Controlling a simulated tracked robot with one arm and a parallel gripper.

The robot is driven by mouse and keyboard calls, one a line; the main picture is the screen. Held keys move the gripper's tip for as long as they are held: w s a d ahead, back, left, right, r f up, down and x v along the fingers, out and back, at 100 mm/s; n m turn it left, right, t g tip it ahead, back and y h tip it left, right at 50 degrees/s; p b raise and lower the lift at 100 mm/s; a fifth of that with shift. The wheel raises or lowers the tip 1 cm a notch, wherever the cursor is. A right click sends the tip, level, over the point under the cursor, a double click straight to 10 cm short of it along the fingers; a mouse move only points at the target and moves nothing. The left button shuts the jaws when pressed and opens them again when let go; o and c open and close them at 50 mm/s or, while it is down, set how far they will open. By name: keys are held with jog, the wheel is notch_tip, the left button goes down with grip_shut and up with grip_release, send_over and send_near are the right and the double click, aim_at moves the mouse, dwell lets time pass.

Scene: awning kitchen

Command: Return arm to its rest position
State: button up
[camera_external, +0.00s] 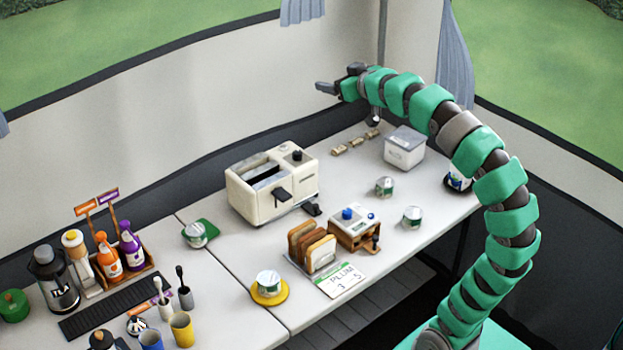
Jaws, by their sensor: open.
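My gripper (338,80) is at the end of my green arm, raised high above the back of the table near the tent wall. Its jaws point left and are open, with nothing between them. My arm rises from the lower right, curves up over the table's right end and bends left. The gripper is apart from everything on the table.
A cream toaster (272,185) stands below and left of my gripper. A lidded white box (404,148) is under my arm, with small tins (384,187) nearby. A bread rack (312,247) stands at the front. Bottles (107,256) and cups (182,329) crowd the left.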

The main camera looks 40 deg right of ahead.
jog(key=shift+t+y, duration=0.4)
jog(key=shift+y, duration=0.1)
jog(key=r, duration=0.1)
jog(key=s+a+r, duration=0.1)
jog(key=r, duration=0.1)
jog(key=shift+s+a+r, duration=0.2)
jog(key=shift+s+r, duration=0.05)
jog(key=shift+s, duration=0.1)
